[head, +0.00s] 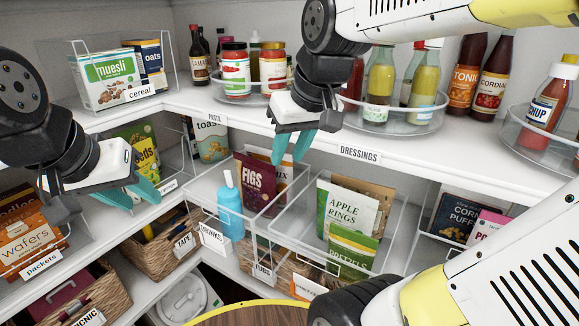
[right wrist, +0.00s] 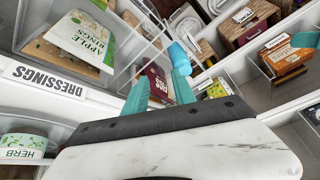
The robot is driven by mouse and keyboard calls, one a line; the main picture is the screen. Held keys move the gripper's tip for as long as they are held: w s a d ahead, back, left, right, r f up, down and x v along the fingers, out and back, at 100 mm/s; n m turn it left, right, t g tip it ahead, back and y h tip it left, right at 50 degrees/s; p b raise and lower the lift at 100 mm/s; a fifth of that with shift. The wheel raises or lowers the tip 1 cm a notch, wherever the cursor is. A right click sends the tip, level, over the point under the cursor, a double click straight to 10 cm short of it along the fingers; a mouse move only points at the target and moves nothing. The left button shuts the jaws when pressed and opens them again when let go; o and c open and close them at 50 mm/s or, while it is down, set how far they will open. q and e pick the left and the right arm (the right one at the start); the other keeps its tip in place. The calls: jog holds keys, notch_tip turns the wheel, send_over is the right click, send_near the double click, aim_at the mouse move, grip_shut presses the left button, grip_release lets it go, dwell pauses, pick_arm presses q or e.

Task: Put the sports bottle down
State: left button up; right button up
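My left gripper (head: 132,194) is open and empty, to the left of the bottle, by the left-hand shelves.
A second clear bin holds an APPLE RINGS packet (head: 347,213) and a PRETZELS packet (head: 351,246). The upper shelf's DRESSINGS edge (head: 358,154) is close to my right gripper. Bottles stand on round trays above. Baskets (head: 160,248) and a round wooden top (head: 253,314) lie lower.

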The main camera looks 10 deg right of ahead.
jog(key=s, duration=0.1)
jog(key=s+d+f+m+t, duration=0.1)
jog(key=s, duration=0.1)
jog(key=s+f+m, duration=0.1)
jog(key=s, duration=0.1)
jog(key=shift+d+f, duration=0.25)
jog(key=shift+w+r, duration=0.1)
dwell(1.8)
